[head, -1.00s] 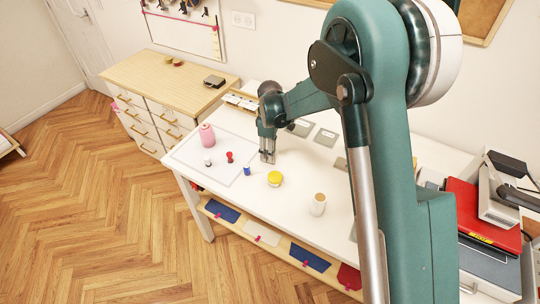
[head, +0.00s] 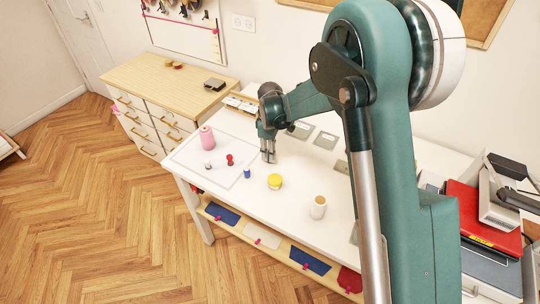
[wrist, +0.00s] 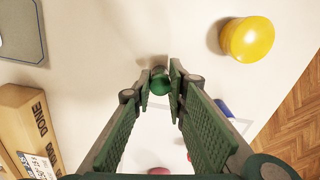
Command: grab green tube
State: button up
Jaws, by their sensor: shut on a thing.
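My gripper (wrist: 160,84) points down at the white table and is shut on a small green tube (wrist: 159,72), whose round top shows between the fingertips in the wrist view. In the head view my gripper (head: 268,155) is over the middle of the table, behind the blue spool and the yellow tin. The tube cannot be made out there. I cannot tell whether it touches the table.
A yellow round tin (head: 275,181), a blue spool (head: 246,172), a red piece (head: 229,159), a pink bottle (head: 207,137) and a cream cylinder (head: 318,207) stand on the table. A box marked DONE (wrist: 27,125) lies at left in the wrist view.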

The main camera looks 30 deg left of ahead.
jog(key=shift+r, duration=4.75)
jog(key=shift+s+d, duration=0.1)
jog(key=shift+s, duration=0.05)
